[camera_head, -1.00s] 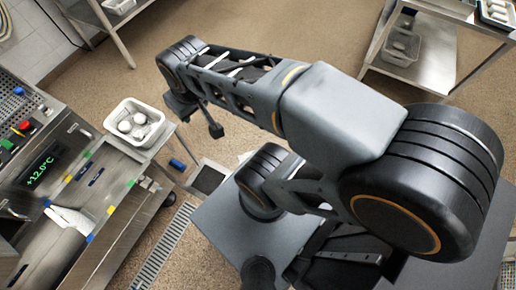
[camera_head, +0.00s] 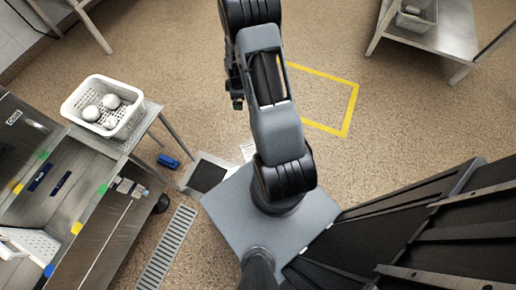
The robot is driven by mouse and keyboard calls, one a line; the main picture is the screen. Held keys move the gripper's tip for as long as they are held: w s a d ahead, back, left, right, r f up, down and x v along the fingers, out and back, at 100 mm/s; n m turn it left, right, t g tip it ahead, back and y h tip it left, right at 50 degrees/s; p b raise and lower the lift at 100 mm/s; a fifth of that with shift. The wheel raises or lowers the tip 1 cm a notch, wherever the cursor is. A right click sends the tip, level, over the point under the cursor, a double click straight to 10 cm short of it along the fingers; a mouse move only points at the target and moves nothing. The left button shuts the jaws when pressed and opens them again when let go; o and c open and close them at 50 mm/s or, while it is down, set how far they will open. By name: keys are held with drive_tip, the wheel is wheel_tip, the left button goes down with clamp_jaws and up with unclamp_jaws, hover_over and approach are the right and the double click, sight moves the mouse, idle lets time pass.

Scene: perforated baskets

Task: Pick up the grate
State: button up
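The grate (camera_head: 168,250) is a long, narrow grey slotted strip in the floor at the lower left. It lies flat beside the steel counter, and its near end runs off the bottom edge of the picture. My arm rises from its mount and points away toward the top edge, well to the right of the grate. A small dark part (camera_head: 237,95) hangs beside the arm link and may belong to my gripper. Its fingers cannot be made out, and nothing of mine touches the grate.
A white perforated basket (camera_head: 73,103) with round white items stands on a small steel table at left. A blue object (camera_head: 168,161) and a dark square pad (camera_head: 207,176) lie on the floor. A steel shelf (camera_head: 437,40) stands upper right. A yellow floor outline (camera_head: 347,118) encloses clear floor.

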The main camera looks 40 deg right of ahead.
drive_tip(key=s+d+f+n+b, duration=0.1)
drive_tip(key=f+b, duration=0.3)
drive_tip(key=f, duration=0.9)
drive_tip(key=s+d+f+n+b, duration=0.1)
drive_tip(key=s+f+b, duration=0.3)
drive_tip(key=f, duration=1)
drive_tip(key=s+d+f+n+g+b, duration=0.1)
drive_tip(key=s+f+n+b, duration=0.1)
drive_tip(key=f, duration=1.1)
drive_tip(key=shift+s+d+f+n+b, duration=0.25)
drive_tip(key=shift+s+f+n+b, duration=0.25)
drive_tip(key=shift+b, duration=0.6)
drive_tip(key=shift+s+f+b, duration=0.15)
drive_tip(key=shift+f+b, duration=1.8)
drive_tip(key=shift+f, duration=1.1)
drive_tip(key=shift+r, duration=0.1)
drive_tip(key=c, duration=1.3)
